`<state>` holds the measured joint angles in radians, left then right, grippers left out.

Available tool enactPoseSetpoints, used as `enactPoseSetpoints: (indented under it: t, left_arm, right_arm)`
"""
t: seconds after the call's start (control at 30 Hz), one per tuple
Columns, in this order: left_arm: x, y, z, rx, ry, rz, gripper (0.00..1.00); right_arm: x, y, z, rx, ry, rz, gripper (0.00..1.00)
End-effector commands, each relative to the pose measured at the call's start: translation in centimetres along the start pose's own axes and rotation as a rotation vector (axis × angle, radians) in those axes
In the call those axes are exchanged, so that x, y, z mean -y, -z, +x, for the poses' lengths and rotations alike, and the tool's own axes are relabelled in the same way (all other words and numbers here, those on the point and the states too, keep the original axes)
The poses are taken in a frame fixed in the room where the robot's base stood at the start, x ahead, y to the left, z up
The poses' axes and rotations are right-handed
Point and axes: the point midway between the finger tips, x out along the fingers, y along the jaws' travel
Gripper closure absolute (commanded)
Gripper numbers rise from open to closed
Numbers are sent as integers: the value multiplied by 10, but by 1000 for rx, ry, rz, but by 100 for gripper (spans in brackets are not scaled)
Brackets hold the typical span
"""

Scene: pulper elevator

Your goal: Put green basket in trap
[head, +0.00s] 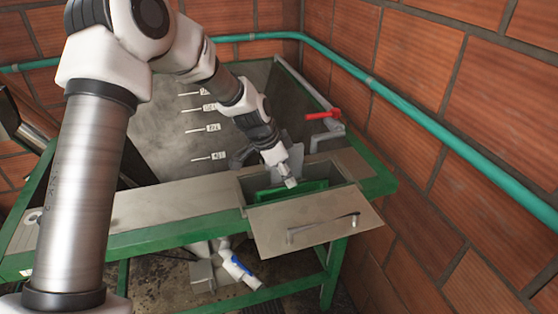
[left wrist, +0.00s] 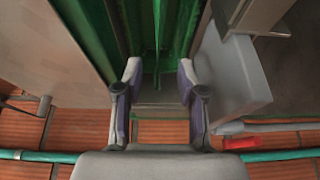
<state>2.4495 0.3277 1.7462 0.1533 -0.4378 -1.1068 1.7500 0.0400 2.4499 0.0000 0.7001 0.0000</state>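The trap (head: 243,188) is a box-like opening in the tabletop, with its flap (head: 330,212) folded open toward the front. The green basket (head: 315,186) sits inside it, partly hidden by my left gripper (head: 288,178). That gripper points down into the trap at the basket. In the left wrist view my left gripper (left wrist: 160,85) has its two fingers apart. A thin green edge of the basket (left wrist: 157,35) runs up between them, and I see no finger pressed on it. My right gripper is not in view.
A grey sloped tank with marked levels (head: 165,125) stands behind the trap. A red-handled lever (head: 322,114) is at its right. A teal pipe (head: 440,130) runs along the brick wall. The metal tabletop (head: 160,205) left of the trap is clear.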

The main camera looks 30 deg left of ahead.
Motion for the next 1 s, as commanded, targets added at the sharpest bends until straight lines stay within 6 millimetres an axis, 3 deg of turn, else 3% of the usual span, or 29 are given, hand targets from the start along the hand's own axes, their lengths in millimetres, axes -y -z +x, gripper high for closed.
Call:
enactPoseSetpoints:
  t: [0.1,0.3,0.87,1.0]
  left_arm:
    - [1,0,-32,-6,3,1,60]
    - [0,0,-68,-2,1,1,60]
    - [0,0,-76,1,0,0,60]
    - [0,6,-90,1,0,0,60]
  right_arm:
    - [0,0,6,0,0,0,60]
    - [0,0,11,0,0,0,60]
    - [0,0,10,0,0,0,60]
    - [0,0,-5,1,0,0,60]
